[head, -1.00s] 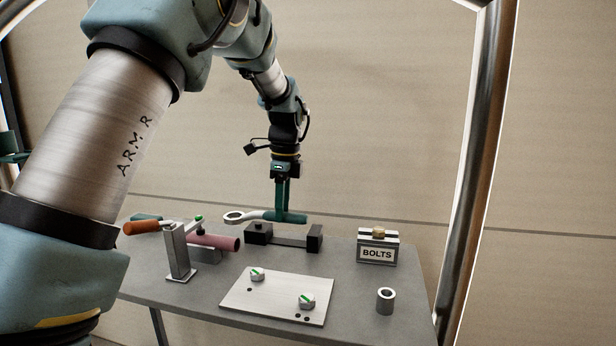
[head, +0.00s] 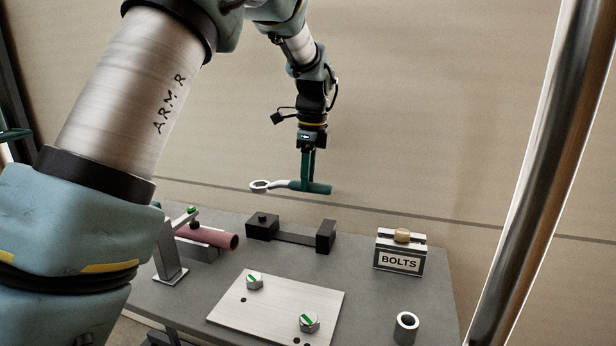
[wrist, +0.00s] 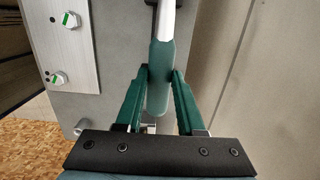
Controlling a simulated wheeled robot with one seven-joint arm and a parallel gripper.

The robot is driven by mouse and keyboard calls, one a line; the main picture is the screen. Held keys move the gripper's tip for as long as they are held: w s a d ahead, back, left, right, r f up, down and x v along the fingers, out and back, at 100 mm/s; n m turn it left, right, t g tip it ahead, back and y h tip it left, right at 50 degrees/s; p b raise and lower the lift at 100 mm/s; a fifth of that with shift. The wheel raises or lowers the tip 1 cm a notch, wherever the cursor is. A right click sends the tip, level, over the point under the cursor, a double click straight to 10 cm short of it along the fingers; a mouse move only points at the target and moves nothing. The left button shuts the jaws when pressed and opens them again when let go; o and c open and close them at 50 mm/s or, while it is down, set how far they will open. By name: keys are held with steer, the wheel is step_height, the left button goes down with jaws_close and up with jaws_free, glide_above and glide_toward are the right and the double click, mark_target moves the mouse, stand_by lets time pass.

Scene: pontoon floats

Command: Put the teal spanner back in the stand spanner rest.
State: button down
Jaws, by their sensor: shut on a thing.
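The teal spanner (head: 276,185) has a pale ring end at the left and a teal handle at the right. My gripper (head: 309,180) is shut on the teal handle and holds the spanner roughly level in the air. In the wrist view the handle (wrist: 161,58) passes between the two green fingers (wrist: 160,85). A black rest with two end blocks joined by a low bar (head: 293,237) stands on the table below the spanner, clear of it. I take this for the spanner rest; it is empty.
A BOLTS box (head: 398,262) stands right of the rest. A metal plate (head: 272,318) with two green-marked bolts lies in front, a metal ring (head: 405,328) at front right. A metal bracket (head: 170,255) and a pink cylinder (head: 222,240) stand at left.

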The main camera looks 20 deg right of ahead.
step_height(320, 180, down, 7)
steer(key=b, duration=0.3)
steer(key=shift+f, duration=0.15)
stand_by(0.3)
steer(key=shift+f+b, duration=0.35)
steer(key=shift+f, duration=0.45)
stand_by(1.1)
steer(key=shift+c, duration=2.2)
jaws_free()
steer(key=shift+r, duration=0.1)
